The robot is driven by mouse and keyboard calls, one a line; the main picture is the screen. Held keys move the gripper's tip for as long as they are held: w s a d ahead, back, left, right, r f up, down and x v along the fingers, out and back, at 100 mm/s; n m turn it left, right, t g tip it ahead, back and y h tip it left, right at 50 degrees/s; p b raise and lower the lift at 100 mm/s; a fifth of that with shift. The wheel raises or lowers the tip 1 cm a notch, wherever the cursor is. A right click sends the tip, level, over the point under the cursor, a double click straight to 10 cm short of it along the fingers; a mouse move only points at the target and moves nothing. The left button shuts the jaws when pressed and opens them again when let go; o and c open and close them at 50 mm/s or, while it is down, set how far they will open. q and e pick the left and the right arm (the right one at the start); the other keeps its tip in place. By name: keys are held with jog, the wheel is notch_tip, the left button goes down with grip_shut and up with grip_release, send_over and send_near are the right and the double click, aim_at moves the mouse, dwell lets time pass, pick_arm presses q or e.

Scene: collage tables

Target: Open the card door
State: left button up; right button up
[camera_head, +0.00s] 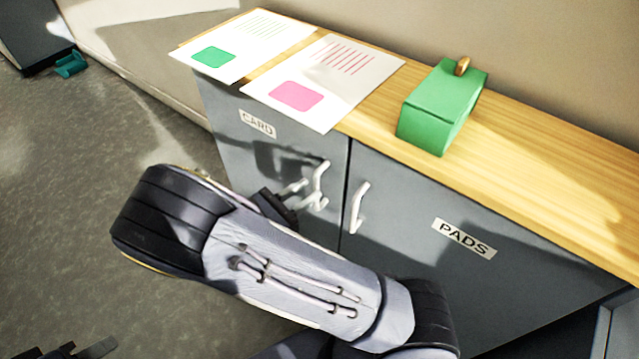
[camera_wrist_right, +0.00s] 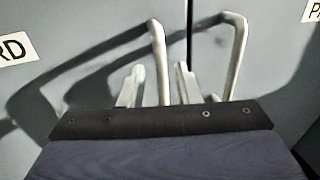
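The grey card door (camera_head: 227,122), with a CARD label, is shut. Its pale bar handle (camera_head: 321,182) stands near its right edge and also shows in the right wrist view (camera_wrist_right: 160,60). My right gripper (camera_head: 298,190) is at this handle. In the right wrist view its two fingers (camera_wrist_right: 158,87) are apart, one on each side of the card handle, with gaps showing, so it is open around it. My arm hides the lower part of the door. Part of what looks like my left gripper (camera_head: 85,350) shows at the bottom left edge; its fingers are unclear.
The PADS door (camera_head: 410,235) is shut, its handle (camera_head: 358,207) close to the right of the card handle.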

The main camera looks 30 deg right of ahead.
aim_at(317, 207)
jog(key=shift+w+d+b, duration=0.15)
jog(key=shift+w+d, duration=0.05)
jog(key=shift+d, duration=0.75)
jog(key=shift+w+d+b, duration=0.15)
jog(key=shift+d, duration=0.8)
grip_shut()
